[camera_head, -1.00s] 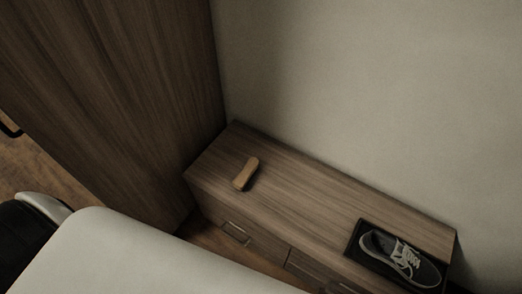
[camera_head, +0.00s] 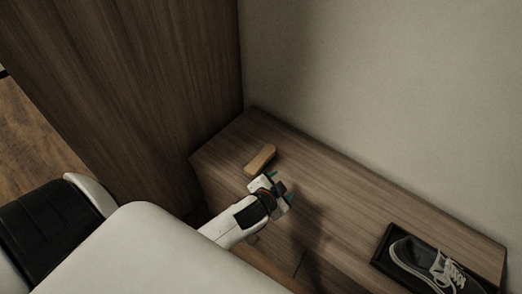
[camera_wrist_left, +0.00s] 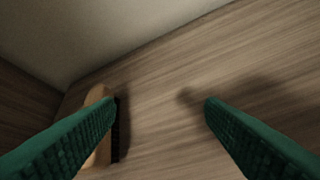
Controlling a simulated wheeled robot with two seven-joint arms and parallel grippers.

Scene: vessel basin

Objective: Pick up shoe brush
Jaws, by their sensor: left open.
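The shoe brush (camera_head: 260,160) has a light wooden back and lies on the wooden cabinet top near its left end. In the left wrist view the shoe brush (camera_wrist_left: 98,98) shows its wooden back and dark bristles, partly hidden behind the left-hand finger. My left gripper (camera_head: 281,187) is open and empty, just in front and to the right of the brush in the head view. In the left wrist view its two green fingers (camera_wrist_left: 160,105) stand wide apart over bare cabinet top, with the brush at the left-hand finger rather than between them. My right gripper is not visible.
A dark tray (camera_head: 379,257) with a grey shoe (camera_head: 425,262) sits at the right end of the cabinet (camera_head: 340,210). A tall wooden wardrobe (camera_head: 130,80) stands at the left, and a wall (camera_head: 390,90) rises behind. The cabinet's middle is clear.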

